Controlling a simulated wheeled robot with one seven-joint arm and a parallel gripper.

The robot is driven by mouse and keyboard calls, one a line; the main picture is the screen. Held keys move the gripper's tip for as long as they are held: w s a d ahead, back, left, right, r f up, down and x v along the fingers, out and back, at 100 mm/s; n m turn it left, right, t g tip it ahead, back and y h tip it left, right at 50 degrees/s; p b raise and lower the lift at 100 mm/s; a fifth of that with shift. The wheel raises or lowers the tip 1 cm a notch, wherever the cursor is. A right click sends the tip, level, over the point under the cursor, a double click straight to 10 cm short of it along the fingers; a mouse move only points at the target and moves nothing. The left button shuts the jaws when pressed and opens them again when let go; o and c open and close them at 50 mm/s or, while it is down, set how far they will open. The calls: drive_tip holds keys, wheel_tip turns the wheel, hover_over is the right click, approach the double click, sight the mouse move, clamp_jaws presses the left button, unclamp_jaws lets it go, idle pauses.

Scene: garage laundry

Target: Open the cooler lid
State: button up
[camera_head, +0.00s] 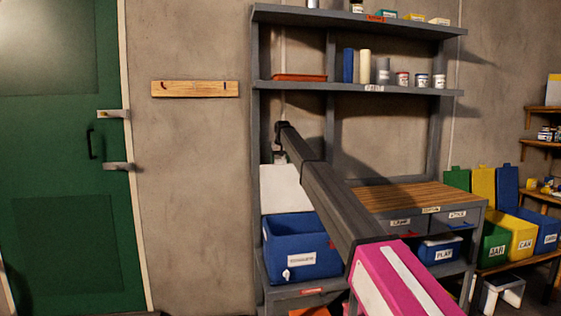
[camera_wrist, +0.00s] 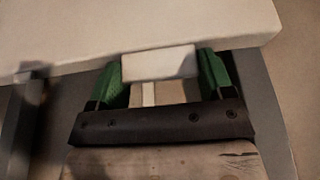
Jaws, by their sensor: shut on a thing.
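The cooler (camera_head: 300,262) is a blue box with a paper label, standing on the grey shelf unit's lower level. Its white lid (camera_head: 286,188) stands raised and near upright at the back of the box, and the dark blue opening shows below it. My gripper (camera_head: 280,157) is at the lid's top edge, reached over by my arm. In the wrist view the lid (camera_wrist: 140,28) is a broad white slab across the top. My green fingers (camera_wrist: 160,68) are shut on the white tab at the lid's edge, one on each side.
The grey shelf unit (camera_head: 258,130) surrounds the cooler, with a post close to its left and a shelf (camera_head: 380,88) above. A wooden worktop (camera_head: 420,194) with drawers lies to the right. A green door (camera_head: 70,170) is at the left.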

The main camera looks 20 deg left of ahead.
drive_tip(key=o, duration=1.3)
drive_tip(key=v, duration=1.1)
drive_tip(key=shift+f, duration=0.1)
